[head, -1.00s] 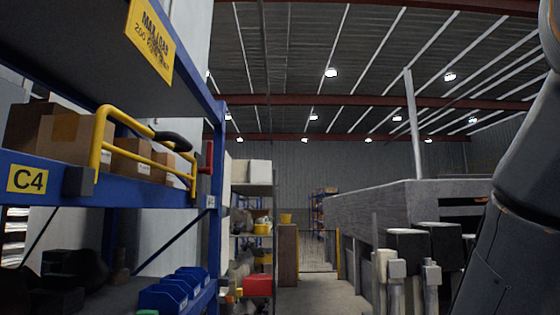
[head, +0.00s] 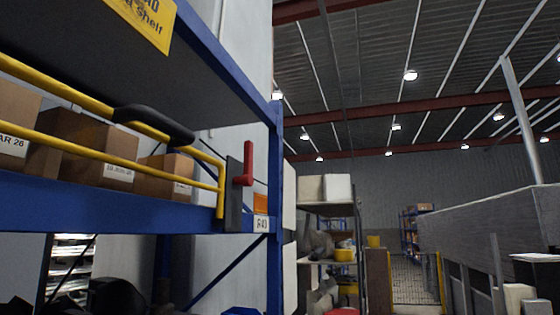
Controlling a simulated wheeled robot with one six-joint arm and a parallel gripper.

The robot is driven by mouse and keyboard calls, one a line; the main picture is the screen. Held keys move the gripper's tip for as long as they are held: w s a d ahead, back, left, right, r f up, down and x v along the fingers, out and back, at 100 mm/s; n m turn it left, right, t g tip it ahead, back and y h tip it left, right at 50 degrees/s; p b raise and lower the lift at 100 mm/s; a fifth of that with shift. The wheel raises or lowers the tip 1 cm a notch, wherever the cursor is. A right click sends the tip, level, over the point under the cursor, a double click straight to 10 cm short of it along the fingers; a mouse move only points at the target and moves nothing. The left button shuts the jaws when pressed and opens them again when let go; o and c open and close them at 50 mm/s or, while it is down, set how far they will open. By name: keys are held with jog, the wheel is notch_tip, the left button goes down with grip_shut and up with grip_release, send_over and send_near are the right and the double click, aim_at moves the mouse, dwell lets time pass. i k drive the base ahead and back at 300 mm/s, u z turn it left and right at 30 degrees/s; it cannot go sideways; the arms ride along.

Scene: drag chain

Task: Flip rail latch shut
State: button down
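The rail latch is a red lever (head: 248,164) on a dark plate (head: 233,196) at the right end of the shelf, beside the blue upright. The lever points upward, with a short foot toward the left at its lower end. The yellow rail (head: 120,150) runs across the shelf front and its right end lies against the dark plate. A black grip (head: 154,124) sits on its top bar. Whether the latch holds the rail I cannot tell. My gripper is not in view.
Cardboard boxes (head: 95,150) stand behind the rail on the blue shelf (head: 120,205). A blue upright (head: 274,190) stands right of the latch. Another rack (head: 325,209) is farther back. A grey block-like structure (head: 490,220) is at right.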

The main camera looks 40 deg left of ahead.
aim_at(247, 180)
jog(key=u, duration=0.55)
jog(key=i, duration=1.1)
jog(key=u, duration=0.8)
